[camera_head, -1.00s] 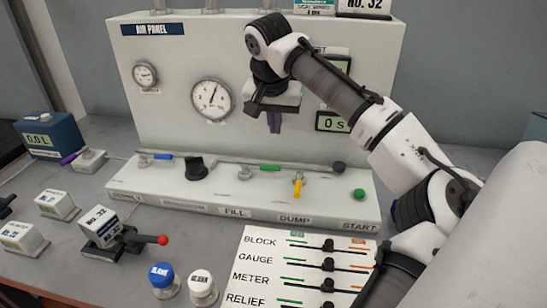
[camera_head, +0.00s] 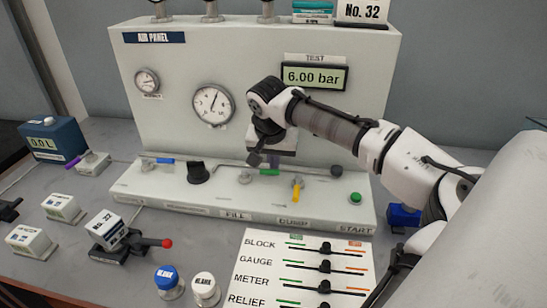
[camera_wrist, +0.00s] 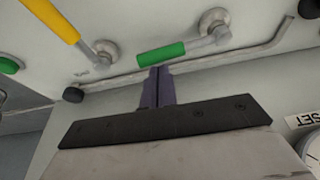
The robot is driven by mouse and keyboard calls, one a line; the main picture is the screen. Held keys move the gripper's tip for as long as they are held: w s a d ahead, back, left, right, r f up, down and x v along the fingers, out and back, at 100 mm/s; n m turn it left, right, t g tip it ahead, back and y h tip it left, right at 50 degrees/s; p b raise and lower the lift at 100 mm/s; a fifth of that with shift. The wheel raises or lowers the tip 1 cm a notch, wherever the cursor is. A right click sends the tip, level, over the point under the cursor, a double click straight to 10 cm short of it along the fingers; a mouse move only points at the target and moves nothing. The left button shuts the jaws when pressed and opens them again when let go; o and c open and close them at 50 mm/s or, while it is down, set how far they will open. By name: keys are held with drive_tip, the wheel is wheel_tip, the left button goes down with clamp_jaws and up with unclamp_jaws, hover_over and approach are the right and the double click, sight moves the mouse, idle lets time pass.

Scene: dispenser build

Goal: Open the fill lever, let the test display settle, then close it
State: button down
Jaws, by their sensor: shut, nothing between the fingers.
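The fill lever has a green handle (camera_head: 268,172) on the ledge of the air panel, behind the FILL label (camera_head: 235,215). The handle points right, roughly along the pipe; it also shows in the wrist view (camera_wrist: 161,54). My gripper (camera_head: 277,160) is shut and empty, with its purple fingers (camera_wrist: 157,86) pointing at the handle. The fingertips are very close to the handle; I cannot tell whether they touch. The test display (camera_head: 314,77) reads 6.00 bar.
The yellow dump lever (camera_head: 297,187) stands close to the right, across the pipe. A black regulator knob (camera_head: 198,172) and a blue-handled lever (camera_head: 165,160) are to the left. The green start button (camera_head: 355,198) is at the right end.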

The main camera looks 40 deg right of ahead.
drive_tip(key=shift+s+a, duration=0.15)
drive_tip(key=shift+a, duration=0.05)
